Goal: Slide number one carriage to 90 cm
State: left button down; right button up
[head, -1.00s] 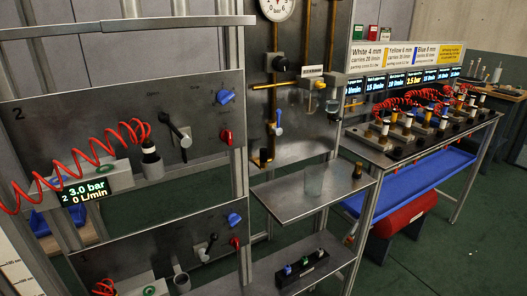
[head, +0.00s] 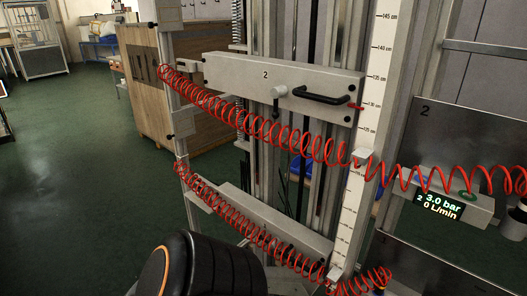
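A lower grey carriage (head: 265,222) spans the rails below the one marked 2. No number is readable on it, and the coiled red hose and a black arm part of mine hide some of it. The upper carriage (head: 240,76) bears the number 2, a black handle (head: 321,96) and a small grey clamp lever (head: 278,98). Its red pointer (head: 356,106) is near 130 cm on the white upright scale (head: 377,75). The scale's lower marks are too small to read. Neither of my grippers is in view.
A display (head: 438,206) there reads 3.0 bar and 0 L/min. A wooden cabinet (head: 150,85) stands behind at left. The green floor (head: 70,170) at left is clear.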

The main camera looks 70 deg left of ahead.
aim_at(315, 246)
jog(key=u, duration=2.45)
